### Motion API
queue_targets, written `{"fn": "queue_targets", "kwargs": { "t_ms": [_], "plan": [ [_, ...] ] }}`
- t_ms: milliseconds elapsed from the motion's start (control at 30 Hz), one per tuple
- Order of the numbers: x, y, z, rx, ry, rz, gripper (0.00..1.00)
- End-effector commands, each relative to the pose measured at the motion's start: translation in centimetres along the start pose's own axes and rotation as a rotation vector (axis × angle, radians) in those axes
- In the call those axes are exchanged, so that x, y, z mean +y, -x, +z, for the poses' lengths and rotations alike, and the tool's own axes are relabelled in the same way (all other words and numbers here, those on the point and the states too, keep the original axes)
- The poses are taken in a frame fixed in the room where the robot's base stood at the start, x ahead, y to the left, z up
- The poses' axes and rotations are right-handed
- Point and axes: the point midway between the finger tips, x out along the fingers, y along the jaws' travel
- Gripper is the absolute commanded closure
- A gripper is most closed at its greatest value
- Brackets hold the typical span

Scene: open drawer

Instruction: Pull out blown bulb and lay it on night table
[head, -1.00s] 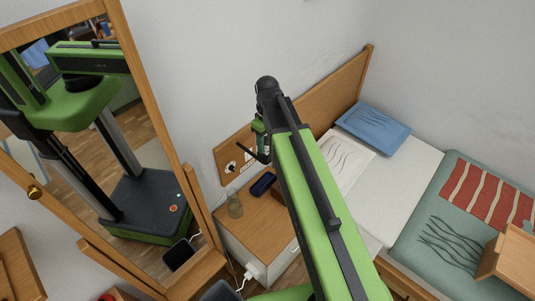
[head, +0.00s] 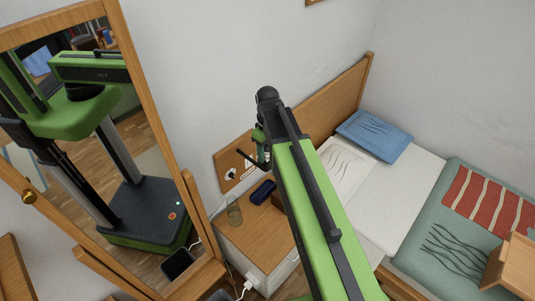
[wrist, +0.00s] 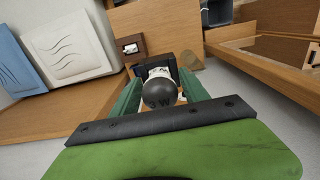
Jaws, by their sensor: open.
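In the head view my gripper (head: 262,150) is in front of the wooden wall panel, above the night table (head: 255,238), and my arm hides the bulb.
On the night table are a glass (head: 234,211), a dark blue object (head: 263,191) and a brown box (wrist: 130,47). A white plug (head: 248,286) is at its front. The bed (head: 385,200) lies right; a framed mirror (head: 120,120) stands left.

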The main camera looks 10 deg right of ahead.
Motion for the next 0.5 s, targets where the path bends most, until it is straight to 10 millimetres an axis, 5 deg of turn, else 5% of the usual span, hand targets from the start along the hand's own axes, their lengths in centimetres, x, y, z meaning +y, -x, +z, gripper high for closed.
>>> {"fn": "queue_targets", "kwargs": {
  "t_ms": [200,500],
  "plan": [
    [0.03,0.0,0.02,0.0,0.0,0.0,0.49],
    [0.06,0.0,0.04,0.0,-0.001,0.0,0.88]
  ]
}}
